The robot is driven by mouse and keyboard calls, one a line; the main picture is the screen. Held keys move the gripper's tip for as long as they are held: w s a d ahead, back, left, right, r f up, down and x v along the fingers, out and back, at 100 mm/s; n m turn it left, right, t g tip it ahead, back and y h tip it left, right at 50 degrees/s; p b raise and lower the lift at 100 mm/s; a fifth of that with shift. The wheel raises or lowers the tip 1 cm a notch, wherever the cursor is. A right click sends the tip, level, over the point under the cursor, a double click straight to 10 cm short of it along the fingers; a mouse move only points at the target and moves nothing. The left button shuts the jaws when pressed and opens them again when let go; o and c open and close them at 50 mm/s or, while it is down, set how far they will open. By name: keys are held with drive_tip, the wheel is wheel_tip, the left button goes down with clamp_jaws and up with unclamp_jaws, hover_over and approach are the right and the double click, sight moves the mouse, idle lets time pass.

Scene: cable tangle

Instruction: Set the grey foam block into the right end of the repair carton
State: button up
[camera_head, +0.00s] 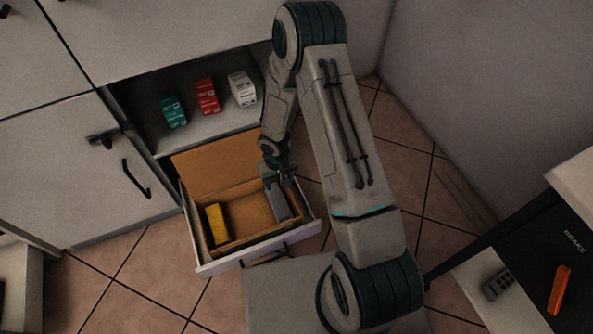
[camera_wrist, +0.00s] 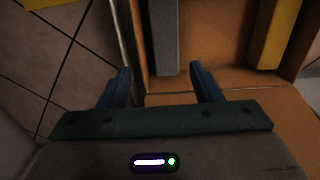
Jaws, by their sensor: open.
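The repair carton (camera_head: 242,228) is an open brown box with its flap raised at the back. It sits in a pulled-out drawer. The grey foam block (camera_head: 279,205) stands inside the carton at its right end, along the right wall; it also shows in the wrist view (camera_wrist: 165,40). My gripper (camera_head: 282,178) is over the back right corner of the carton, at the near end of the block in the wrist view. Its two fingers (camera_wrist: 163,82) are spread with nothing between them, apart from the block. The block's underside is hidden.
A yellow block (camera_head: 216,224) stands in the carton's left end, with bare floor between it and the grey one. The drawer (camera_head: 205,268) juts from the cabinet. Several small boxes (camera_head: 207,96) stand on the shelf behind. A table with an orange tool (camera_head: 559,290) is at right.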

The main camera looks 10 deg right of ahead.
drive_tip(key=s+d+r+m+t+h, duration=0.1)
drive_tip(key=d+r, duration=0.3)
drive_tip(key=r, duration=0.7)
drive_tip(key=s+d+r+h, duration=0.15)
drive_tip(key=d+r, duration=0.25)
drive_tip(key=r, duration=0.7)
drive_tip(key=s+r+m+y, duration=0.1)
drive_tip(key=s+r+y, duration=0.1)
drive_tip(key=s+r, duration=1.1)
drive_tip(key=shift+s+d+r+y, duration=0.15)
drive_tip(key=shift+s+d+y, duration=0.15)
drive_tip(key=shift+s, duration=0.9)
